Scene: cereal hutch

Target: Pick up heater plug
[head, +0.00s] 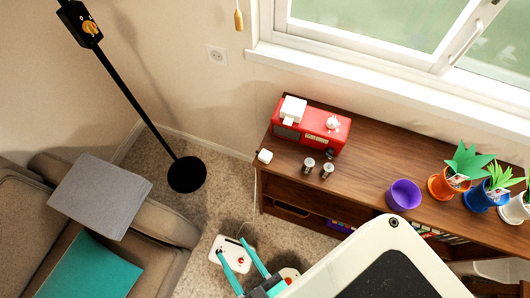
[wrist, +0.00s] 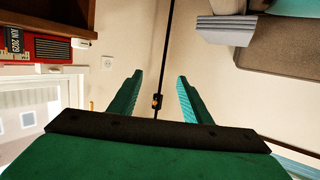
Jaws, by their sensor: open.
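A small white block with a cord, which looks like the heater plug (head: 264,156), sits at the left front corner of the wooden cabinet top. A white block that appears to be the same plug shows at the cabinet edge in the wrist view (wrist: 80,43). My gripper (head: 230,246) is open and empty, low in the head view, below and left of the plug and apart from it. Its teal fingers stand apart in the wrist view (wrist: 160,75), with nothing between them.
The wooden cabinet (head: 365,177) holds a red radio-like box (head: 312,128), two small metallic pieces, a purple cup (head: 403,195) and potted plants. A white unit with a red button (head: 222,262) lies on the carpet. A black floor lamp (head: 187,174) and a sofa (head: 170,225) stand left.

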